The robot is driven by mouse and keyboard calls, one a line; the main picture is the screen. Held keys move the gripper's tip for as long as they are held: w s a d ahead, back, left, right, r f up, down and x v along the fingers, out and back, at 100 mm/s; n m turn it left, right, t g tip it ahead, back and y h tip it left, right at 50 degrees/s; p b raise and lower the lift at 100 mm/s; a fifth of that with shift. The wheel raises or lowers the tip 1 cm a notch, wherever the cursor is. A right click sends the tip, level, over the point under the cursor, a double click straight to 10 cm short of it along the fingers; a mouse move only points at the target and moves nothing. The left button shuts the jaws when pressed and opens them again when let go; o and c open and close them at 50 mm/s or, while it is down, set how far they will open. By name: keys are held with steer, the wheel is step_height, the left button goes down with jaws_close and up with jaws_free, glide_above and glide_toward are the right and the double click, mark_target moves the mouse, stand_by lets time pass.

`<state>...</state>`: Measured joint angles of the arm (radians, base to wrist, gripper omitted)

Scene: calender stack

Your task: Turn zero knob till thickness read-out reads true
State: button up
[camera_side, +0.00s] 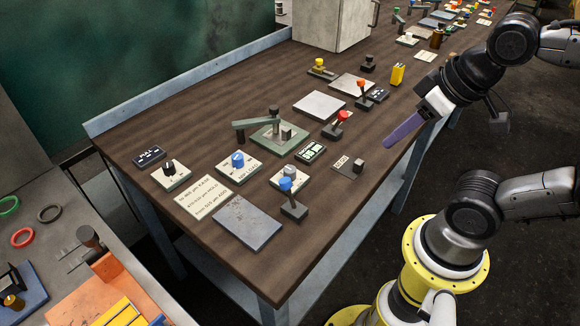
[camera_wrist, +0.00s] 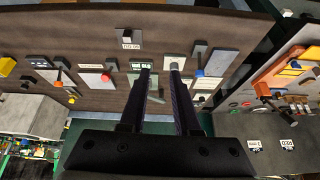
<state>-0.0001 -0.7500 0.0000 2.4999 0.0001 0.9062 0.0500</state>
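I cannot tell which is the zero knob. A dark display (camera_side: 311,152) with pale digits lies right of the green lever fixture; another dark display (camera_side: 149,156) lies at the far left. The digits are too small to read surely. My gripper (camera_side: 403,131) hangs above the bench's right edge, apart from every knob. In the wrist view its two long fingers (camera_wrist: 159,72) are apart with nothing between them.
A green plate with a lever (camera_side: 278,137) stands mid-bench. A printed card (camera_side: 207,194), a grey slab (camera_side: 247,222), a blue-topped stick (camera_side: 292,200) and a red-topped stick (camera_side: 335,127) surround the knobs. A pale cabinet (camera_side: 332,22) stands behind. Bare wood lies along the front left.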

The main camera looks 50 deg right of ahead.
steer(key=shift+o, duration=1.1)
steer(key=shift+r+m, duration=0.4)
steer(key=shift+m, duration=0.1)
steer(key=shift+o, duration=1.3)
steer(key=w+r+m, duration=0.1)
steer(key=w, duration=0.1)
steer(key=w+r+m, duration=0.2)
steer(key=shift+a+r+g, duration=0.1)
steer(key=shift+a+g, duration=0.1)
steer(key=shift+g, duration=0.2)
steer(key=m+g, duration=0.3)
steer(key=g, duration=0.2)
glide_above(290, 169)
step_height(290, 169, down, 8)
step_height(290, 169, down, 13)
steer(key=shift+r, duration=0.1)
jaws_close()
